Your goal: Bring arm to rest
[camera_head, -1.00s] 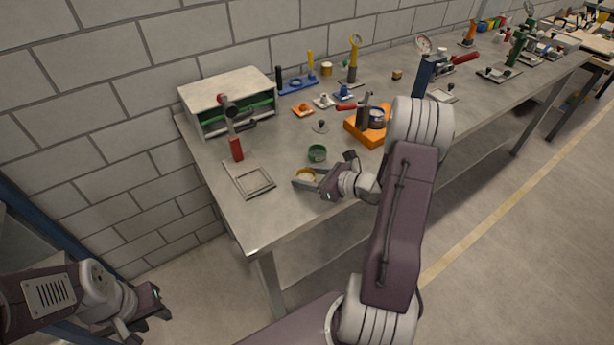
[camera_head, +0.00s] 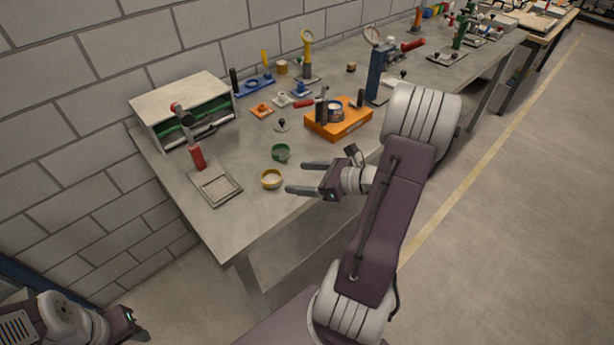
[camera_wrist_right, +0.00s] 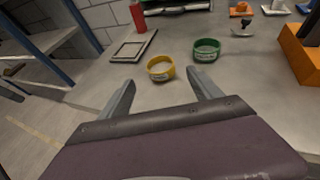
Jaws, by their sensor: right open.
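My right gripper (camera_head: 303,191) is open and empty at the table's front edge. Its two fingers point left in the head view. A yellow ring (camera_head: 271,179) lies on the table, apart from the fingertips. In the right wrist view the open fingers (camera_wrist_right: 160,92) show with the yellow ring (camera_wrist_right: 161,68) beyond them and nothing between them. My left gripper (camera_head: 132,324) is at the lower left, off the table, and its jaws are too unclear to read.
A green ring (camera_head: 281,152) lies behind the yellow one. A grey frame with a red-handled lever (camera_head: 215,187) stands to the left, a cabinet (camera_head: 183,107) behind it. An orange block (camera_head: 338,121) lies to the right. The table's (camera_head: 240,232) front left corner is bare.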

